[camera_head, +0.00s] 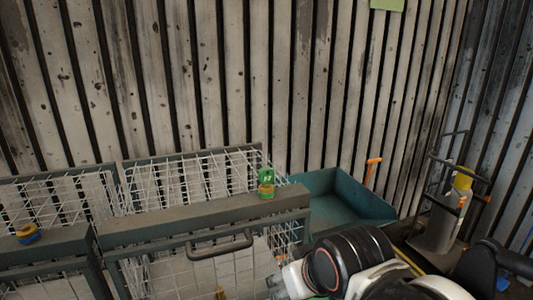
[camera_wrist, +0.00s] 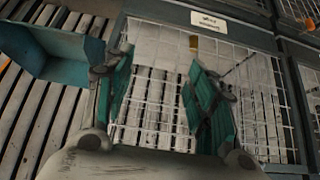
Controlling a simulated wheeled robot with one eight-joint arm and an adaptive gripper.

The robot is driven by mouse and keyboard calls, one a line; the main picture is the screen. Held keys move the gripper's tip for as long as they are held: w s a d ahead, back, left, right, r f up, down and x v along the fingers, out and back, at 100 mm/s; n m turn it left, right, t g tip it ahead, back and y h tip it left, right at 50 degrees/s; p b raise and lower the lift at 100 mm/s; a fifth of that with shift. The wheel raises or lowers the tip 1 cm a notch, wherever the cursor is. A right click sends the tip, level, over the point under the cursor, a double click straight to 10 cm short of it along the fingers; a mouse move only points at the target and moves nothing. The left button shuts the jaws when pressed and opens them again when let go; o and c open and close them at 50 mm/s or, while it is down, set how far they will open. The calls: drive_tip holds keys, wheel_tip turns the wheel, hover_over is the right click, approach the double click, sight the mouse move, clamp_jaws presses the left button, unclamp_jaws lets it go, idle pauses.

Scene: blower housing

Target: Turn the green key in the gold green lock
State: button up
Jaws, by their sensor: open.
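In the head view a gold and green lock (camera_head: 266,190) sits on the top rail of the wire cage's front. A green part with a pale mark stands up behind it; I cannot tell whether this is the key. In the wrist view my gripper (camera_wrist: 158,75) is open, its two teal fingers spread apart with nothing between them but the view of wire mesh behind. A small gold-brown piece (camera_wrist: 193,42) shows past the right finger; I cannot tell what it is. In the head view my arm is at the bottom right, below and right of the lock.
A gold and blue lock (camera_head: 27,234) sits on the left cage's rail. A handle (camera_head: 219,246) juts from the right cage's front. A teal bin (camera_head: 340,205) stands right of the cage, with an orange handle (camera_head: 372,170) beyond. A trolley (camera_head: 440,225) stands farther right.

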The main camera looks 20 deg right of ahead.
sight(266, 168)
drive_tip(key=w+r+g+p, duration=0.2)
drive_tip(key=w+r+p, duration=0.3)
drive_tip(key=r+p, duration=0.45)
drive_tip(key=w+r+g+p, duration=0.3)
drive_tip(key=w+r+p, duration=0.2)
drive_tip(key=r+p, duration=0.45)
drive_tip(key=w+r+g+p, duration=0.2)
drive_tip(key=w+r+p, duration=0.3)
drive_tip(key=r+p, duration=0.45)
wheel_tip(266, 168, down, 12)
drive_tip(key=shift+f+b, duration=0.1)
drive_tip(key=shift+b, duration=0.75)
drive_tip(key=c, duration=1.1)
drive_tip(key=shift+c, duration=0.2)
